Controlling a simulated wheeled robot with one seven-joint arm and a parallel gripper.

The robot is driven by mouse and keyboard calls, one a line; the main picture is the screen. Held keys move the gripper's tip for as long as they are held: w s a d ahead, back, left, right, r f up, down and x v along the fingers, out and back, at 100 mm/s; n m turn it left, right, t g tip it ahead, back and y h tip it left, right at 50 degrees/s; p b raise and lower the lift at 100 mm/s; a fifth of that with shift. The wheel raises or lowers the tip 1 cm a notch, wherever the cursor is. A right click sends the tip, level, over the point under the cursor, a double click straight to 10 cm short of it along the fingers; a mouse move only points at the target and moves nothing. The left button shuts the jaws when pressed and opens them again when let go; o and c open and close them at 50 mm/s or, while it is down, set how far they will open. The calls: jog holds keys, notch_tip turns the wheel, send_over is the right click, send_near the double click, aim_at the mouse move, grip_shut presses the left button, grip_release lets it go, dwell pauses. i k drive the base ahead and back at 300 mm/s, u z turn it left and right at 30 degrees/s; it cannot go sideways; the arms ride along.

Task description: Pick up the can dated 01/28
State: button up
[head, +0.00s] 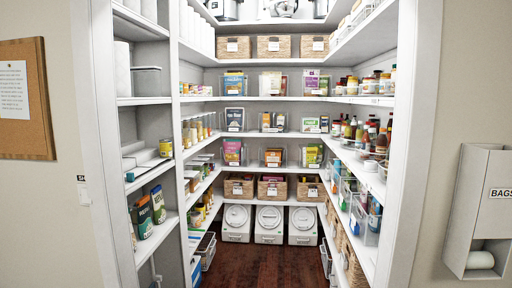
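My gripper is not in view. More jars or cans (195,128) line the left shelf deeper in, too small to read.
White shelves line the left, back and right of a pantry with a dark wood floor (268,258). White bins (269,222) and wicker baskets (274,46) fill the back. Bottles (365,134) crowd the right shelves. Door frame posts (414,150) bound the entrance.

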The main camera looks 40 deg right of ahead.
aim_at(165, 145)
jog(key=z, duration=1.35)
jog(key=i, duration=3.7)
jog(key=u, duration=4.5)
jog(key=i, duration=0.25)
jog(key=z, duration=0.15)
